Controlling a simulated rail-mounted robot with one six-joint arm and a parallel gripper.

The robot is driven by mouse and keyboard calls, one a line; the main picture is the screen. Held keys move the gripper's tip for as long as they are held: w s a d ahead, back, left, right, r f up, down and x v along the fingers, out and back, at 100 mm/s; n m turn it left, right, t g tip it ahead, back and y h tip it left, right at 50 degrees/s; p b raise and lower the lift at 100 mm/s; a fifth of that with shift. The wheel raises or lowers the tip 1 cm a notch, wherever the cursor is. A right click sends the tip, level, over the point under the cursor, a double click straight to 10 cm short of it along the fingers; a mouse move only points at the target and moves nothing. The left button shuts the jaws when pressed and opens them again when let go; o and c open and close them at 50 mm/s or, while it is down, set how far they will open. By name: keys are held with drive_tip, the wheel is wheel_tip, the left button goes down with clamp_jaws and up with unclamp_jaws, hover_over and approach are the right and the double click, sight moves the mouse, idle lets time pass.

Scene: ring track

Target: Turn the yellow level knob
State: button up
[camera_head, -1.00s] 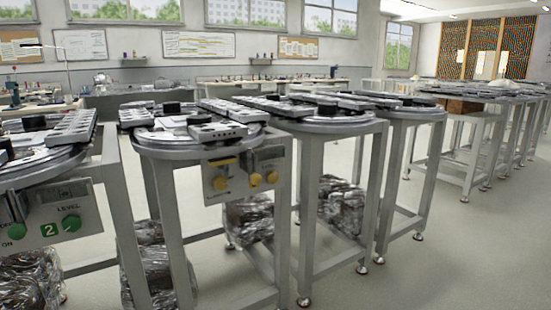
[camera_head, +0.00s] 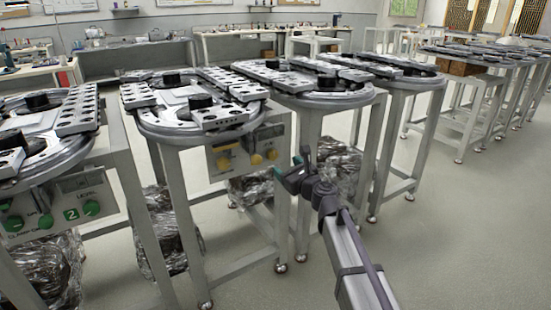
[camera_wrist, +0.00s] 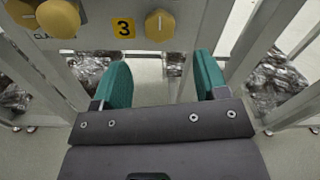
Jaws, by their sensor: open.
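The yellow knob (camera_wrist: 159,25) right of the yellow "3" sticker (camera_wrist: 124,27) sits on a pale panel at the top of the wrist view. It also shows at the right end of the yellow-knob panel in the head view (camera_head: 271,155). Its own label is not readable; the matching knob on the green panel is marked LEVEL in the earlier frame. My gripper (camera_wrist: 161,68) is open, with two teal fingers apart and nothing between them. The knob lies ahead of the gap, not touched. In the head view my gripper (camera_head: 298,175) is right of the panel.
Two other yellow knobs (camera_wrist: 58,18) stick out left of the sticker. Grey table legs (camera_wrist: 258,40) flank my gripper. A green-knob panel (camera_head: 92,207) is on the left table. Plastic-wrapped bundles (camera_head: 250,188) lie below the tables. The right floor (camera_head: 460,230) is open.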

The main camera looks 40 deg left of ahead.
sight(274, 157)
drive_tip(key=x, duration=0.7)
drive_tip(key=shift+a, duration=0.2)
drive_tip(key=shift+d, duration=0.1)
drive_tip(key=c, duration=0.9)
